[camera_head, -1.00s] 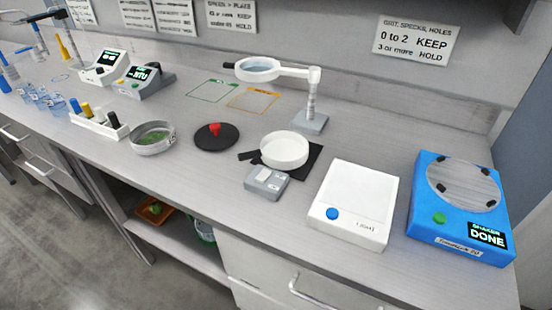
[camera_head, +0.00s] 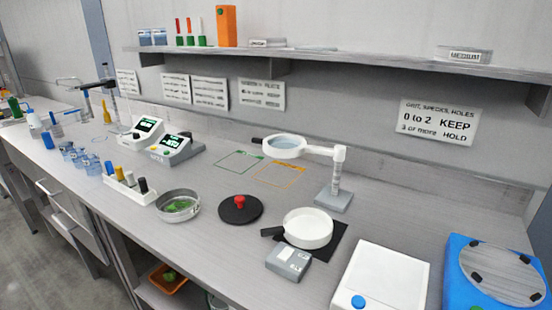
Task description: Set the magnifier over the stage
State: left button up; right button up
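The magnifier is a white ring lens (camera_head: 285,146) with a short black grip at its left. A white arm joins it to a grey post on a grey base (camera_head: 333,199) at the back of the bench. The lens hangs near the green and orange outlined squares. A black square mat (camera_head: 338,236), possibly the stage, lies in front of the post. A round white pan-like dish (camera_head: 308,227) with a black handle at its left sits on the mat. The lens is behind and left of this dish, not over it. Neither of my grippers is in view.
A grey box (camera_head: 288,262) stands in front of the mat. A white device (camera_head: 380,280) and a blue shaker (camera_head: 490,300) are at the right. A black disc with a red knob (camera_head: 240,208) and a dish of greens (camera_head: 178,206) lie left. A shelf (camera_head: 350,62) runs above.

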aim_at(338, 153)
jog(key=i+j+z, duration=0.15)
jog(key=j+z, duration=0.3)
jog(key=j, duration=0.15)
jog(key=i+j+z, duration=0.1)
jog(key=j+z, duration=0.3)
jog(key=j, duration=0.2)
jog(key=j+z, duration=0.45)
jog(key=j, duration=0.2)
jog(key=k+j+z, duration=0.15)
jog(key=j+z, duration=0.3)
jog(key=j, duration=0.15)
jog(key=k+j+z, duration=0.2)
jog(key=j+z, duration=0.2)
jog(key=j, duration=0.2)
